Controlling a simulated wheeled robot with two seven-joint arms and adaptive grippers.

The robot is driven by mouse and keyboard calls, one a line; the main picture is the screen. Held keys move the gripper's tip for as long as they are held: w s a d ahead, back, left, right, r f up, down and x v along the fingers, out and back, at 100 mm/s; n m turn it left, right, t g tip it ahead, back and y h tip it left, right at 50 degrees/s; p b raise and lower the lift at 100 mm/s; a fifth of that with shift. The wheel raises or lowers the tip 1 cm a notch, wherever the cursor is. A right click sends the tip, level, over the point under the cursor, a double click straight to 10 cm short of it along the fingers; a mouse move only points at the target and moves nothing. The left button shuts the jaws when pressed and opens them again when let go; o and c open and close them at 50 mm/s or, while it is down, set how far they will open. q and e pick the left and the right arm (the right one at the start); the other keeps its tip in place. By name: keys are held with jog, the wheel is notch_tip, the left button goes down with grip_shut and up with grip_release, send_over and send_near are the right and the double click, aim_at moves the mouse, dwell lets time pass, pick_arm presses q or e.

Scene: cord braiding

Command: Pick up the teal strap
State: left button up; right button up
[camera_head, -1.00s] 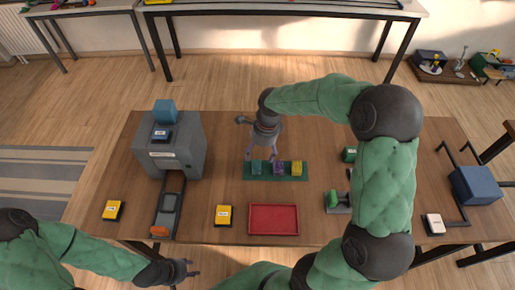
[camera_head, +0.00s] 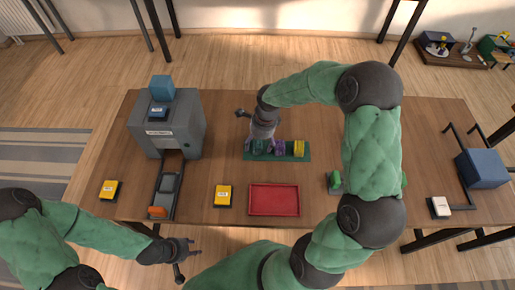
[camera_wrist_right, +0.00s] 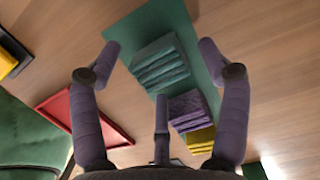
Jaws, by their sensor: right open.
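The teal strap (camera_wrist_right: 158,63), a folded ribbed block, lies on a green mat (camera_wrist_right: 133,25) in the right wrist view. My right gripper (camera_wrist_right: 165,55) is open above the mat, with its fingers spread on either side of the teal strap and not visibly touching it. In the head view this gripper (camera_head: 262,147) covers most of the teal strap. A purple strap (camera_wrist_right: 189,108) and a yellow strap (camera_wrist_right: 201,139) lie in line beside it. My left gripper (camera_head: 194,247) is empty and open in front of the table's near edge.
A red tray (camera_head: 274,200) lies in front of the mat. A grey machine (camera_head: 168,126) with a blue block on top stands at the left. Yellow-topped boxes (camera_head: 224,195) (camera_head: 110,190) sit near the front edge. A blue box (camera_head: 481,168) stands far right.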

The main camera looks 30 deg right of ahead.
jog(key=shift+a+f, duration=0.15)
jog(key=shift+f, duration=0.65)
jog(key=c, duration=1.3)
jog(key=shift+r, duration=0.1)
